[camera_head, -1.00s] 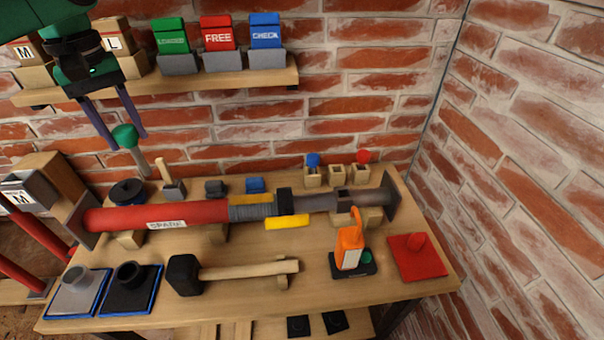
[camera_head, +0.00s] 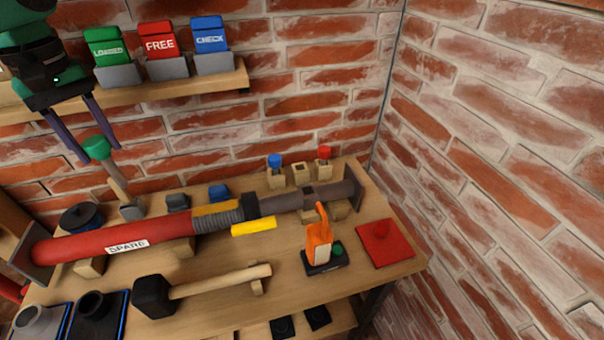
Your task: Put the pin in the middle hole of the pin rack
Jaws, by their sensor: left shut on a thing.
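My left gripper (camera_head: 101,154) hangs at the upper left, its two dark fingers shut on a pin with a green round head (camera_head: 97,148). The pin is in the air and tilted, its shaft pointing down to the right. The lower shaft overlaps a small upright wooden handle behind it, so its tip is hard to tell. The pin rack is a row of three small wooden blocks at the back of the bench. The left block holds a blue-headed pin (camera_head: 274,160) and the right one a red-headed pin (camera_head: 324,152). The middle block (camera_head: 301,175) has an empty hole. My right gripper is out of view.
A long red and grey tube (camera_head: 125,240) lies across the bench in front of the rack. A mallet (camera_head: 155,296), an orange bottle-like thing (camera_head: 318,245) and a red plate (camera_head: 385,243) lie nearer. A shelf (camera_head: 235,80) with three labelled cards runs above; a brick wall stands right.

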